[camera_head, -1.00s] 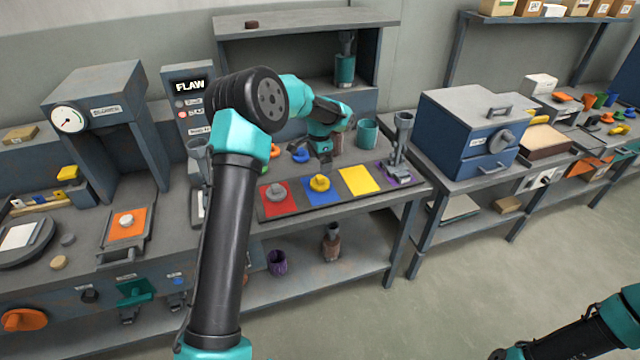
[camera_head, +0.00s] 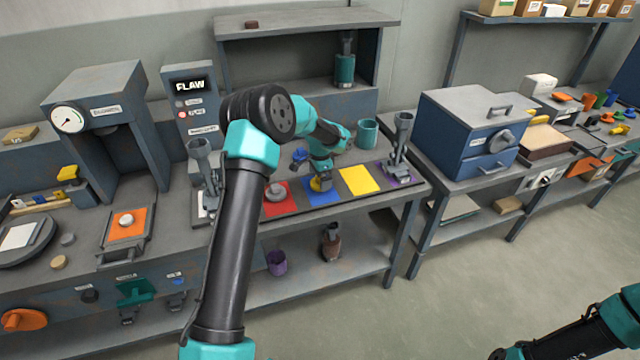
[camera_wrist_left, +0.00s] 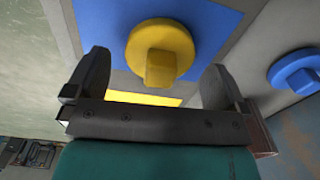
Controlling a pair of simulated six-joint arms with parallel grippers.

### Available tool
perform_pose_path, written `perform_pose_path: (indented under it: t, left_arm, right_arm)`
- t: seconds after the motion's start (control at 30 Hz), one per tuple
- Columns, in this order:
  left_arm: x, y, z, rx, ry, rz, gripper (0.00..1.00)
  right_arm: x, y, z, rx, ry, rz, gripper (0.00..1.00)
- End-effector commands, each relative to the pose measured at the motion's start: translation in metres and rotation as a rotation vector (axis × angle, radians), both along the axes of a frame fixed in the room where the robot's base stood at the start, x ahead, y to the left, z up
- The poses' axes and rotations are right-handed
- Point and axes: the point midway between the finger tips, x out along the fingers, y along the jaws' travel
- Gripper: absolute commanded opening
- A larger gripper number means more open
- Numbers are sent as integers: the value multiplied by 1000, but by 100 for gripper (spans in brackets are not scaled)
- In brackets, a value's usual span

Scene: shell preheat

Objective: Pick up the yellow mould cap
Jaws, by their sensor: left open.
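The yellow mould cap (camera_wrist_left: 162,50) is a round disc with a raised knob. It rests on the blue square (camera_head: 330,196) of the mat. In the head view the cap (camera_head: 318,184) is mostly hidden behind my left gripper (camera_head: 320,177). In the left wrist view my left gripper (camera_wrist_left: 155,88) is open, with one finger to each side of the cap's knob and space between. I cannot tell whether the fingers are level with the knob. The right arm's gripper cannot be made out.
A blue cap (camera_head: 299,154) lies behind the mat; it also shows in the wrist view (camera_wrist_left: 294,70). A grey cap (camera_head: 275,192) sits on the red square (camera_head: 288,205). The yellow square (camera_head: 359,180) is bare. A grey funnel-like stand (camera_head: 401,150) is to its right.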

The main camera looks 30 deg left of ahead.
Motion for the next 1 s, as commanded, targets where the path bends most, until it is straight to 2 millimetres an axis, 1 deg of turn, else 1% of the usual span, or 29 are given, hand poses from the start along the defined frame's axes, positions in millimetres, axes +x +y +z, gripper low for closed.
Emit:
perform_pose_path:
  t: [0.03,0.1,0.2,0.67,1.0]
  left_arm:
    - [0,0,-8,0,1,0,100]
    - [0,0,-15,0,1,1,100]
    - [0,0,-20,-1,1,1,100]
    - [0,0,-20,-1,-1,0,100]
    - [0,0,-20,-1,-1,0,68]
  right_arm:
    - [0,0,0,0,0,0,43]
    - [0,0,0,0,0,0,43]
    - [0,0,0,0,0,0,43]
    - [0,0,0,0,0,0,43]
    - [0,0,0,0,0,0,43]
